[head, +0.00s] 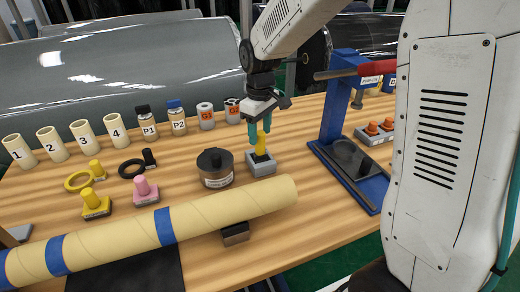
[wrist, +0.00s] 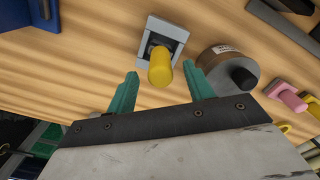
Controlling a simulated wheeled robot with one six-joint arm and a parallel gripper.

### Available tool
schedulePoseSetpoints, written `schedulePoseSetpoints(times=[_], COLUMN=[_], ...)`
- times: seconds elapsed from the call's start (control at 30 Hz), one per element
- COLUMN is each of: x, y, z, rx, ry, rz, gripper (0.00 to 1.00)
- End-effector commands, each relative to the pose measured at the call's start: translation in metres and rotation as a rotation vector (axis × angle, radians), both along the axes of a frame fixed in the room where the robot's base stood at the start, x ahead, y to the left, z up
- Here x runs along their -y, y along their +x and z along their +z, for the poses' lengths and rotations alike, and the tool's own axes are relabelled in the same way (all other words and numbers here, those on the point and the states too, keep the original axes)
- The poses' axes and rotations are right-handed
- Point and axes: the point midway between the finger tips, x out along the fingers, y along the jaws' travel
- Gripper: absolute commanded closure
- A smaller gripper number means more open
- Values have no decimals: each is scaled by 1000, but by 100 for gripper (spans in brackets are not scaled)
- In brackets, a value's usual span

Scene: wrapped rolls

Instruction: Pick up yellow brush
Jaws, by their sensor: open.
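The yellow brush (head: 261,144) stands upright in a grey square holder (head: 261,166) near the middle of the table. In the wrist view the brush's yellow handle (wrist: 160,68) points toward me, with the grey holder (wrist: 169,30) around its dark base. My gripper (head: 260,143) is above the holder, with its teal fingers on either side of the handle in the head view. In the wrist view my gripper (wrist: 160,88) is open, and the handle lies between and slightly beyond the fingertips. I see a gap on both sides, so the fingers do not grip it.
A dark-lidded round tin (head: 215,168) stands close left of the holder. A long cardboard tube (head: 120,235) with blue bands lies in front. A blue press stand (head: 337,115) is to the right. Yellow (head: 95,204) and pink (head: 145,190) stamp-like tools stand at the left.

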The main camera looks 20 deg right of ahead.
Motion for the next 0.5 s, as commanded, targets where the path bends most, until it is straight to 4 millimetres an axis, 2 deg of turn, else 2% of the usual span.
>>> schedulePoseSetpoints(times=[0.1,0.2,0.5], x=[-1,-1,-1], y=[-1,-1,0], z=[-20,-32,-39], rx=[-4,-2,0], ry=[0,0,0], rz=[0,0,-1], gripper=[48,48,48])
